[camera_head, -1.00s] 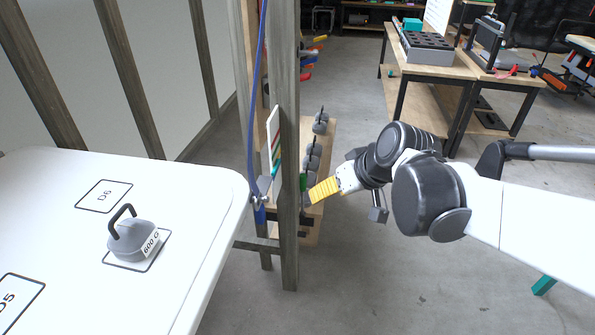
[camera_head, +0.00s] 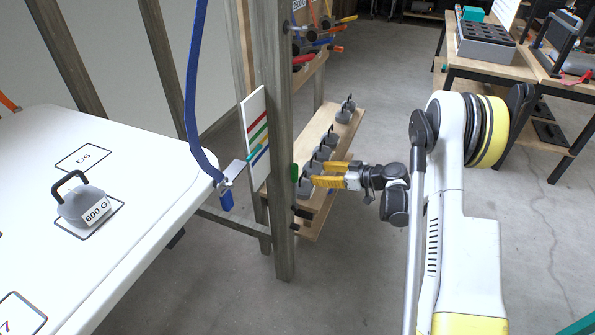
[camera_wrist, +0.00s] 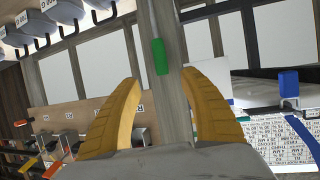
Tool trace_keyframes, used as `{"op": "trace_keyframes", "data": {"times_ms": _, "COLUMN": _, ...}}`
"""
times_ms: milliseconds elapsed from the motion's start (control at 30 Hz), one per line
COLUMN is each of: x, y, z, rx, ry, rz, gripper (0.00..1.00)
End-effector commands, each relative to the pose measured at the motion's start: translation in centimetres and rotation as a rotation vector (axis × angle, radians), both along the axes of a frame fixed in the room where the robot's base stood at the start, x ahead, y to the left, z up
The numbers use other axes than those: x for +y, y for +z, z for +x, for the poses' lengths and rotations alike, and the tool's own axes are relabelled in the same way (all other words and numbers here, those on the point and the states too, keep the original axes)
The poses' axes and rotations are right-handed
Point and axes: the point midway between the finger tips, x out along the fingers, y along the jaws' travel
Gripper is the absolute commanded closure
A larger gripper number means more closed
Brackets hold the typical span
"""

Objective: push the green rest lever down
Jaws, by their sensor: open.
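The green rest lever (camera_head: 295,172) is a small green piece on the side of the grey wooden post (camera_head: 279,120). In the wrist view the green lever (camera_wrist: 160,56) lies ahead of my gripper, between the lines of the two fingers and beyond their tips. My gripper (camera_head: 330,174) has yellow fingers, spread apart and empty, just right of the lever in the head view. In the wrist view the gripper (camera_wrist: 163,88) shows a wide gap with the post behind it. I cannot tell whether a fingertip touches the lever.
A wooden shelf (camera_head: 335,135) with several grey weights stands behind the post, close to my fingers. A blue strap (camera_head: 193,90) hangs left of the post. A white table (camera_head: 130,240) carries a 600 G weight (camera_head: 84,203).

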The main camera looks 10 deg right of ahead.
Motion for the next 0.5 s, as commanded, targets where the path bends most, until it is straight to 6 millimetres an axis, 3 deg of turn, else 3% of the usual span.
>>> {"op": "trace_keyframes", "data": {"times_ms": 500, "x": 5.7, "y": -3.7, "z": 6.1, "rx": 0.002, "ry": 0.003, "rz": -0.001, "gripper": 0.5}}
